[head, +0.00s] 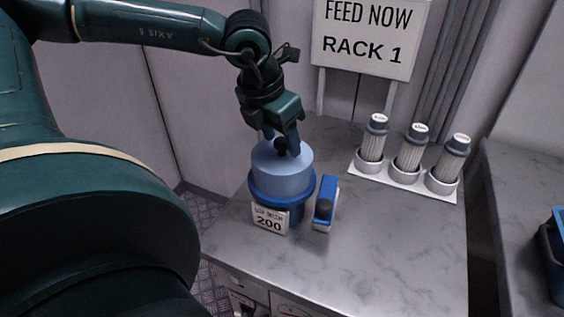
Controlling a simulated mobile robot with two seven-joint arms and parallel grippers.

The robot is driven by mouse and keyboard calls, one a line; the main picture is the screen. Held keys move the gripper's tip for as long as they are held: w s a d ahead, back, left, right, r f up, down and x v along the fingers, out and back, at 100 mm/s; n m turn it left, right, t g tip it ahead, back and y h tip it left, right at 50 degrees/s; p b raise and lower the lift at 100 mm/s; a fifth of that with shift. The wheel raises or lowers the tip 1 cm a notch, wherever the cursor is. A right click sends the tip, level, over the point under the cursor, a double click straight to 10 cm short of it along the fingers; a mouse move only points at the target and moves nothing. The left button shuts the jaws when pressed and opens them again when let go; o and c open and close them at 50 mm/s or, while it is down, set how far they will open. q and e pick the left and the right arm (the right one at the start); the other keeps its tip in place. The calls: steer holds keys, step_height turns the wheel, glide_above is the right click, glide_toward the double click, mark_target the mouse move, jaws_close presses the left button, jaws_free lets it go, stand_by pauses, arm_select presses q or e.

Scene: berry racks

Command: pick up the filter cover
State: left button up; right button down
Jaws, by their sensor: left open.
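The filter cover (274,172) is most likely the light blue, round cap on top of a darker blue housing, with a dark knob (281,145) at its top. My left gripper (283,150) points down right over the cover, its fingers at either side of the knob. The jaws are open. I cannot tell whether the fingers touch the knob. The cover sits level on the blue housing (285,190). My right gripper is not in view.
A label (270,219) reading 200 stands in front of the housing. Three filter cartridges stand in a white rack (401,180). A sign (368,38) reads FEED NOW RACK 1. The counter (375,255) is clear at front right.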

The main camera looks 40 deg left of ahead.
arm_select(q)
steer(key=shift+f, duration=0.15)
steer(key=shift+c, duration=0.5)
jaws_close()
